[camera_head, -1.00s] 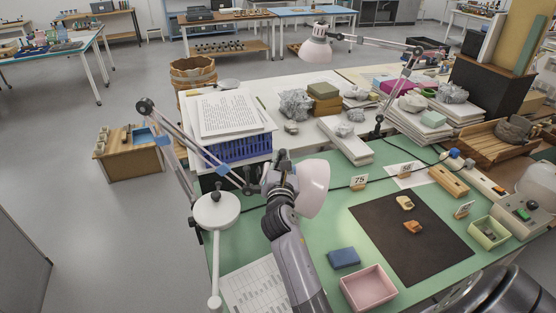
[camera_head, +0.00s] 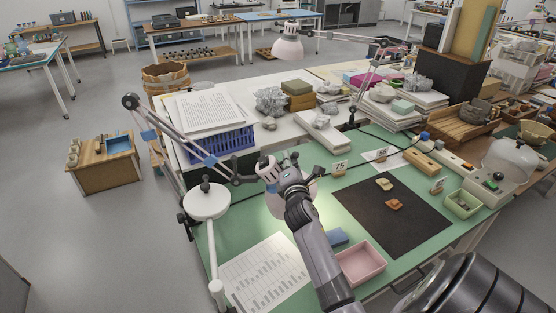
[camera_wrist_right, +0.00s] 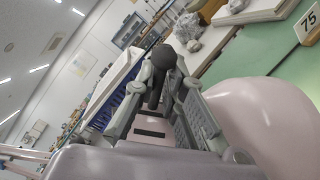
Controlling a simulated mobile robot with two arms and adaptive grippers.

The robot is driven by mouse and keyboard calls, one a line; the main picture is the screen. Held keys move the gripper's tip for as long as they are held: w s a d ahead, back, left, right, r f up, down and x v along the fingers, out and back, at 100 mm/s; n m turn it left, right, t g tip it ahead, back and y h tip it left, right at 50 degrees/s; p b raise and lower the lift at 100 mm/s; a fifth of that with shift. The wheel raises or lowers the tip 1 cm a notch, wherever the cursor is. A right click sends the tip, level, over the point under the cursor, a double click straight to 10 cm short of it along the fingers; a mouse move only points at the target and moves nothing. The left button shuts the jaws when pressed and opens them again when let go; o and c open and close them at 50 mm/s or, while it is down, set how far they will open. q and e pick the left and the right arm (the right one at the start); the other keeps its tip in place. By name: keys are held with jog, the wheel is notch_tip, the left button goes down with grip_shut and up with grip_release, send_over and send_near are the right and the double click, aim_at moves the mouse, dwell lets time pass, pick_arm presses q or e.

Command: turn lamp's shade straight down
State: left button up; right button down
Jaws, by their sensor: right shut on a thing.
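The near desk lamp has a pale pink shade, a jointed grey arm (camera_head: 180,134) with blue joints and a round white base (camera_head: 207,201). In the head view the shade (camera_head: 268,172) is mostly hidden behind my right gripper (camera_head: 287,164). A bright patch of light lies on the green mat just below it. In the right wrist view the pink shade (camera_wrist_right: 270,122) fills the right side, and a dark knob on a stem (camera_wrist_right: 163,72) stands between the fingers of my right gripper (camera_wrist_right: 166,82), which is shut on it. The shade's exact tilt is hidden. My left gripper is out of view.
A printed sheet (camera_head: 262,277), a blue block (camera_head: 337,237), a pink tray (camera_head: 361,262) and a dark mat (camera_head: 385,225) with two sherds lie around the lamp. A blue crate (camera_head: 229,143) with papers stands behind. A second pink-shaded lamp (camera_head: 289,48) stands farther back.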

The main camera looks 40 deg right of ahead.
jog(key=f+m, duration=0.1)
jog(key=d+f+b, duration=0.1)
jog(key=s+f+m+b, duration=0.1)
jog(key=shift+d+f+m, duration=0.15)
jog(key=shift+f+m, duration=0.15)
jog(key=shift+d+f+m+b, duration=0.2)
jog(key=shift+f+m+b, duration=0.45)
jog(key=shift+m, duration=0.05)
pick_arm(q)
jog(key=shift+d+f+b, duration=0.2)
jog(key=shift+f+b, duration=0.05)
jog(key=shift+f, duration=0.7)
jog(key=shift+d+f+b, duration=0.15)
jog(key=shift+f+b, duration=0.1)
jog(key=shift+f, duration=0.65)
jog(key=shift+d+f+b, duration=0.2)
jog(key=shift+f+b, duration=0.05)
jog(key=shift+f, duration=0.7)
pick_arm(e)
jog(key=shift+s+d+f+m, duration=0.1)
jog(key=shift+f+m, duration=0.75)
jog(key=shift+m, duration=0.25)
jog(key=c, duration=1.8)
grip_release()
jog(key=shift+o, duration=0.5)
jog(key=shift+r, duration=0.1)
